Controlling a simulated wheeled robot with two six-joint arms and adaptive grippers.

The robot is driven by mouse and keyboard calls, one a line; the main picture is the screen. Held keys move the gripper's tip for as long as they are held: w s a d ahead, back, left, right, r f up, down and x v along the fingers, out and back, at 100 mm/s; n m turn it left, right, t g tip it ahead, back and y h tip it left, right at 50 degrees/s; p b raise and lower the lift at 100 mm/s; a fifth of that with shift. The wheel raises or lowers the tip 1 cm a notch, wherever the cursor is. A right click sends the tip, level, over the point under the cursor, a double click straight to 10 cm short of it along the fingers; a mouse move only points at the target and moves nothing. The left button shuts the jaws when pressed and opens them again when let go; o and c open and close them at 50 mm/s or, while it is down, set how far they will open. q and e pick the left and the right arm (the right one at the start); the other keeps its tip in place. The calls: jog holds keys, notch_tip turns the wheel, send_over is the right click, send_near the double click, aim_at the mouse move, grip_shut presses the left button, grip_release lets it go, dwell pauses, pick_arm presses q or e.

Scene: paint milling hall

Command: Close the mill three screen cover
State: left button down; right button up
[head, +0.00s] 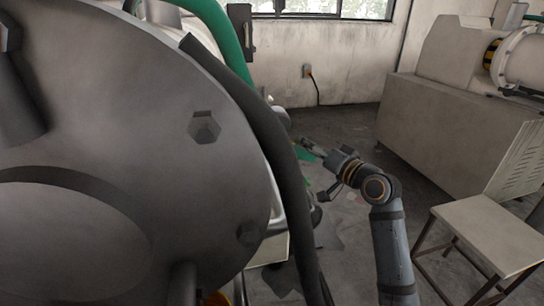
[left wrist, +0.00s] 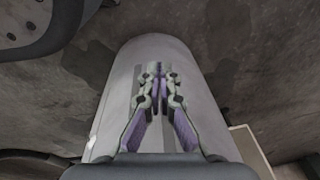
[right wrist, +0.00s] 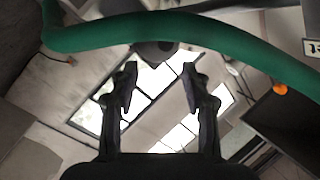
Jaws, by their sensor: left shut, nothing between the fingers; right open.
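A large grey round steel cover (head: 110,100) with hex bolts fills the left of the head view, very close; whether it is the mill three screen cover I cannot tell. A dark curved bar or hose (head: 268,135) runs down along its right edge. My right gripper (head: 312,147) is small, beyond the cover's right edge, apart from it. In the right wrist view it is open and empty (right wrist: 160,74), below a green hose. My left gripper is out of the head view; in the left wrist view it is shut and empty (left wrist: 158,72), in front of a pale rounded cylinder.
A green hose (head: 225,40) hangs behind the cover and crosses the right wrist view (right wrist: 160,27). A pale metal chair (head: 490,232) stands at right. A long machine base (head: 440,130) stands behind it. Floor between mill and base is mostly open.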

aim_at(282, 130)
jog(key=x, duration=1)
jog(key=shift+s+a+r, duration=0.2)
jog(key=shift+r, duration=0.15)
jog(key=shift+w+a, duration=0.15)
jog(key=shift+w, duration=0.1)
pick_arm(q)
jog(key=shift+w+d+r, duration=0.2)
jog(key=shift+w+r, duration=0.45)
jog(key=shift+r, duration=0.15)
jog(key=shift+s, duration=0.2)
pick_arm(e)
grip_shut()
